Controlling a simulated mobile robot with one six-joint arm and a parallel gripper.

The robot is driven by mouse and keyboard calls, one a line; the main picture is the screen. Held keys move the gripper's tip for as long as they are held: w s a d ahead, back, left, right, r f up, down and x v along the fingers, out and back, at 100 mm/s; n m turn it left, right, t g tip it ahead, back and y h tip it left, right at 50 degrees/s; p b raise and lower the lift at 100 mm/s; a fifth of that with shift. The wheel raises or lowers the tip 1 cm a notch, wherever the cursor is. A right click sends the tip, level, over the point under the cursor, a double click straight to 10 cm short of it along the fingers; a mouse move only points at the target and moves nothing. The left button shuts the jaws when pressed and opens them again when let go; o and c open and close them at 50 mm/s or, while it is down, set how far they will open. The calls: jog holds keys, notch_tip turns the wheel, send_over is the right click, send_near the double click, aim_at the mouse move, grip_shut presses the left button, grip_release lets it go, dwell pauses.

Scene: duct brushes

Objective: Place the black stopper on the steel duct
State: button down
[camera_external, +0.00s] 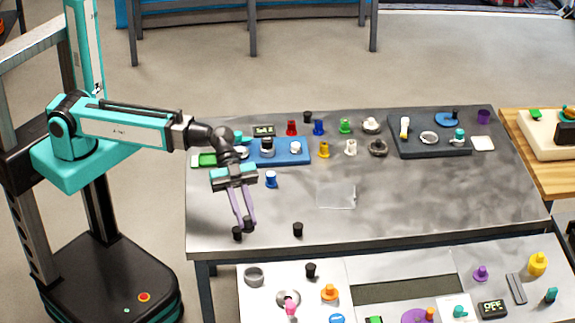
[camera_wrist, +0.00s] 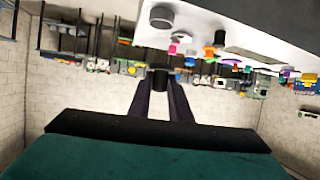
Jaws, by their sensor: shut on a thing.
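My gripper (camera_external: 243,222) hangs over the front left edge of the grey table, fingers pointing down. It is shut on a black stopper (camera_external: 238,234), a small dark piece at the fingertips. In the wrist view the stopper (camera_wrist: 160,80) shows dark between the two finger ends. A grey steel ring-like duct (camera_external: 253,276) stands on the white front table, below and slightly right of my gripper. It also shows in the wrist view (camera_wrist: 161,17) at the top. My gripper is apart from it.
Another black piece (camera_external: 298,229) stands on the grey table (camera_external: 450,200), right of my gripper. One more black piece (camera_external: 310,269) stands right of the duct, near a steel ring with a pink piece (camera_external: 290,308). Coloured pieces and a blue tray (camera_external: 290,158) lie behind.

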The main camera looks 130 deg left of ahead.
jog(key=w+d+r+n+t+y, duration=0.1)
jog(key=w+d+r, duration=0.1)
jog(key=d+r, duration=0.3)
jog(key=w+d+r+n+y, duration=0.1)
jog(key=w+d+r, duration=0.1)
jog(key=d, duration=0.6)
jog(key=w+a+r+n+t+y, duration=0.1)
jog(key=w+a+r+n+y, duration=0.1)
jog(key=a+r+n+y, duration=0.2)
jog(key=shift+w+a+y, duration=0.15)
jog(key=shift+a+y, duration=0.4)
jog(key=shift+y, duration=0.05)
jog(key=shift+r+n, duration=0.1)
jog(key=shift+n, duration=0.2)
